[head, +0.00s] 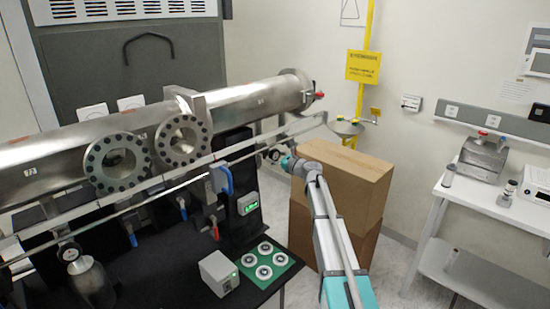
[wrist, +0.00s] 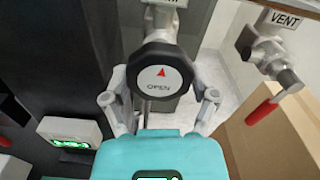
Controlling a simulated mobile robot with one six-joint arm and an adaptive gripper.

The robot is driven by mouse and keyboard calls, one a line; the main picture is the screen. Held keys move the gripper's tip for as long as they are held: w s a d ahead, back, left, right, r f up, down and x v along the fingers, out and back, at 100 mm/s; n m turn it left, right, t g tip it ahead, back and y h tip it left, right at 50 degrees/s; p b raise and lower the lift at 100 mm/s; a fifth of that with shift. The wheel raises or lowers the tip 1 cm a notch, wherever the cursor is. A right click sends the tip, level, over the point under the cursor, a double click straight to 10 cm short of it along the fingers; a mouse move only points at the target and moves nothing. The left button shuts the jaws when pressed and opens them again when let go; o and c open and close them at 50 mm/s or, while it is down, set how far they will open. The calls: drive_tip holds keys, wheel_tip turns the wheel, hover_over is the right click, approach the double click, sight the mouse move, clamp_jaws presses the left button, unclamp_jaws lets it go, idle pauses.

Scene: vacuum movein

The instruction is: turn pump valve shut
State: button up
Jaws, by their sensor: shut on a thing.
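A round black valve knob (wrist: 160,72) faces me in the wrist view, with a red arrow pointing up and the word OPEN on its face. A label above it is cut off by the frame's top. My gripper (wrist: 160,97) has one finger on each side of the knob and is shut on it. In the head view my gripper (head: 284,161) is at the knob, at the right end of the pipework. The knob is small there and partly hidden.
A valve labelled VENT (wrist: 283,20) with a red lever (wrist: 262,112) is close on the right. Cardboard boxes (head: 345,180) stand beside my arm. A large steel pipe (head: 235,105) runs above the dark bench. A green-lit box (head: 247,203) sits nearby.

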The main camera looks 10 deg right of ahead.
idle(0.3)
drive_tip(key=o, duration=1)
drive_tip(key=shift+s, duration=0.1)
drive_tip(key=v, duration=1.1)
drive_tip(key=shift+s+d, duration=0.25)
drive_tip(key=shift+s, duration=0.05)
